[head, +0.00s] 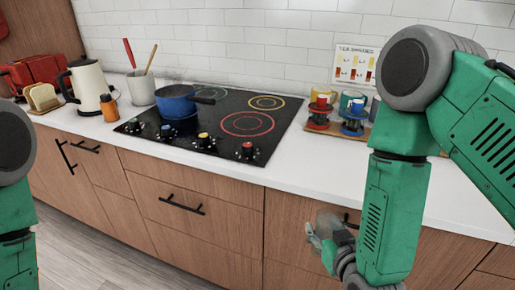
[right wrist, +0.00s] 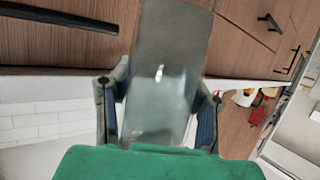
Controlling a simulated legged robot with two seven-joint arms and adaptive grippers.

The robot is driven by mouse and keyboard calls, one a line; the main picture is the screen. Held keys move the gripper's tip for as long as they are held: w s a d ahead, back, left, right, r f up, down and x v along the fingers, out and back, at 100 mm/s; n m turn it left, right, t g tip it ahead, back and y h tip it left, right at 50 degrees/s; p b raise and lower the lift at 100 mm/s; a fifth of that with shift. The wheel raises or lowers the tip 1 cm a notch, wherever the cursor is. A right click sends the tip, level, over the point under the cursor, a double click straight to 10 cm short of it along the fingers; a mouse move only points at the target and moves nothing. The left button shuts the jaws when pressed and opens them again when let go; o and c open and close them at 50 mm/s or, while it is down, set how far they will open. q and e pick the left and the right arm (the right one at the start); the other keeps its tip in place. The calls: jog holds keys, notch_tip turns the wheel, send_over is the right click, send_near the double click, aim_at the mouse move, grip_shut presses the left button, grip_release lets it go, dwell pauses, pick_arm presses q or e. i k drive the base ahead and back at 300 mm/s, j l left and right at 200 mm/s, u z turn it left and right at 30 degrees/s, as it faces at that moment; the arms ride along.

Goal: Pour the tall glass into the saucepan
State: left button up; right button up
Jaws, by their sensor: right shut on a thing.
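The blue saucepan (head: 176,108) sits on the black cooktop (head: 205,92) at its left rear, its dark handle pointing right. My right gripper (head: 330,243) is in front of the drawer fronts, below the counter edge, to the right of and nearer than the saucepan. It is shut on the tall glass (head: 326,222), which is see-through and grey. In the right wrist view the glass (right wrist: 165,65) stands large between the two fingers (right wrist: 158,108). I cannot tell what is in the glass. Only part of my left arm shows at the left edge; its gripper is out of view.
A cream kettle (head: 90,85), an orange bottle (head: 109,106), a utensil crock (head: 141,88) and a red toaster (head: 38,72) stand left of the cooktop. A board (head: 340,131) with several mugs on stands is at the right. The counter's front strip (head: 285,165) is clear.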

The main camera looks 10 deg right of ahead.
aim_at(176, 106)
jog(key=i+j, duration=0.15)
jog(key=j, duration=0.25)
jog(key=i+j, duration=0.1)
jog(key=j, duration=0.3)
jog(key=i+j, duration=0.15)
jog(key=j, duration=0.25)
jog(key=i+j, duration=0.15)
jog(key=j, duration=0.25)
jog(key=i+j, duration=0.15)
jog(key=j, duration=0.25)
jog(key=i+j, duration=0.1)
jog(key=j, duration=0.3)
jog(key=i+j, duration=0.15)
jog(key=j, duration=0.25)
